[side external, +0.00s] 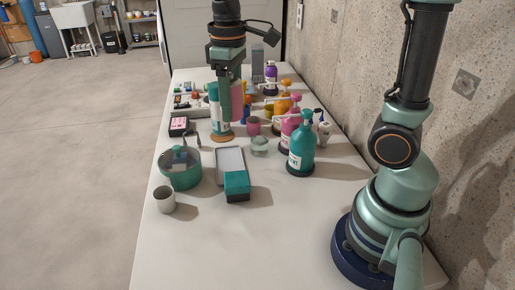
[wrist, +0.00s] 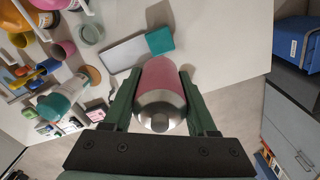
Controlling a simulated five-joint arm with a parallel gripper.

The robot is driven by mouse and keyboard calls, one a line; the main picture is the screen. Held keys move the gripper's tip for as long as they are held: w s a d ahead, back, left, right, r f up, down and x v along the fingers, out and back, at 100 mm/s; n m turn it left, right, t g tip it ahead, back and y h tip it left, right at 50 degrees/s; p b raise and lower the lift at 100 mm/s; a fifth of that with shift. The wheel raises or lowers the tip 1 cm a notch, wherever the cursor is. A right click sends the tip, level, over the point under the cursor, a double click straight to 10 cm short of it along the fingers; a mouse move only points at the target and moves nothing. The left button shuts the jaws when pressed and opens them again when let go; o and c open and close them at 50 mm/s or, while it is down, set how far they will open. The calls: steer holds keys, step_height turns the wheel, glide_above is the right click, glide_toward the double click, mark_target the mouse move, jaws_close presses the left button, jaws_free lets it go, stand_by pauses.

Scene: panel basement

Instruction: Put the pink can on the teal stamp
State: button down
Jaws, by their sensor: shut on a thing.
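The pink can (wrist: 160,82) is between the two green fingers of my gripper (wrist: 155,80), which is shut on it; its silver end faces the wrist camera. In the side external view the can (side external: 238,103) is partly hidden behind a finger of my gripper (side external: 230,116), held above the far half of the table. The teal stamp (side external: 236,182), a block with a dark lower part, stands on the table nearer the side camera, at the near right end of a grey tray. The stamp also shows in the wrist view (wrist: 160,40), beyond the can, apart from it.
The grey tray (side external: 230,160) lies beside the stamp. Several bottles crowd the back right. The near table is clear.

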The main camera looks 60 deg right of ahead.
mark_target(237, 178)
step_height(237, 178, down, 18)
steer(key=shift+r, duration=0.2)
steer(key=shift+f, duration=0.15)
steer(key=shift+c, duration=1)
jaws_free()
step_height(237, 178, up, 12)
steer(key=r, duration=0.1)
steer(key=s+d+r+m+t, duration=0.2)
steer(key=s+r+m+t, duration=0.1)
steer(key=s+r+t, duration=0.2)
steer(key=shift+s+d+r+m+t, duration=0.3)
steer(key=shift+s+r, duration=0.15)
steer(key=shift+s, duration=0.2)
